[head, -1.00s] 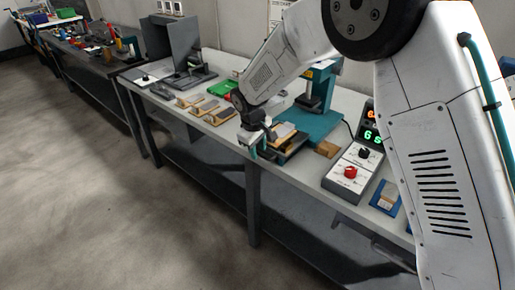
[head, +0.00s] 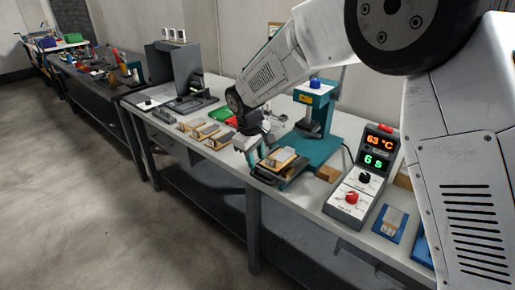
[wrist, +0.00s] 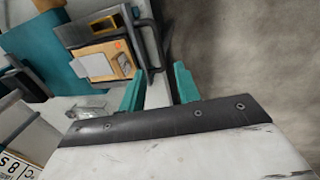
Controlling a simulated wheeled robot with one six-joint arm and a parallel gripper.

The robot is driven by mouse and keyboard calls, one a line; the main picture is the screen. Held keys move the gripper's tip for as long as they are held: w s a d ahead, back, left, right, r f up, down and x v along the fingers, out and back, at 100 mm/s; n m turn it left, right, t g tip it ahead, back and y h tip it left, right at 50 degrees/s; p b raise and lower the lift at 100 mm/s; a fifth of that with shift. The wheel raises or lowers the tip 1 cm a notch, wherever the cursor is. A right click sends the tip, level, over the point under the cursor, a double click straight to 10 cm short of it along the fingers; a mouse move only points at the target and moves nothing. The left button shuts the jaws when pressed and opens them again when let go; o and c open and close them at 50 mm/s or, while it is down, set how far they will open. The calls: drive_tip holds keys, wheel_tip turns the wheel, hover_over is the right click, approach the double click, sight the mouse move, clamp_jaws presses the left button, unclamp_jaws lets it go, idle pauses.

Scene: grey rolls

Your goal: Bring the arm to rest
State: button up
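My gripper (wrist: 160,88) is open, its two teal fingers apart with nothing seen between their tips. In the wrist view it is beside the dark handle (wrist: 153,45) of a sliding tray that carries a wooden block; I cannot tell whether they touch. In the head view my gripper (head: 250,157) hangs low over the front of the bench, left of the wooden block (head: 279,159). My arm reaches down to it from the upper right, and its fingers are hard to make out there.
A teal press (head: 316,118) stands behind the tray. A control box (head: 355,190) to the right reads 63 °C and 6 s. Several wooden blocks (head: 205,131) lie to the left, and a blue holder (head: 392,222) at right. The floor before the bench (head: 228,88) is clear.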

drive_tip(key=s+d+r+m, duration=0.3)
drive_tip(key=s+d+r, duration=0.2)
drive_tip(key=s+d, duration=0.5)
drive_tip(key=s+d+r+m, duration=0.4)
drive_tip(key=s+d, duration=0.7)
drive_tip(key=s, duration=0.4)
drive_tip(key=s+d+r+m+y, duration=0.1)
drive_tip(key=s+d+r+m, duration=0.2)
drive_tip(key=s+d+r, duration=0.3)
drive_tip(key=s+d, duration=0.5)
drive_tip(key=s, duration=0.1)
drive_tip(key=shift+s+r+m, duration=0.2)
drive_tip(key=shift+m, duration=0.2)
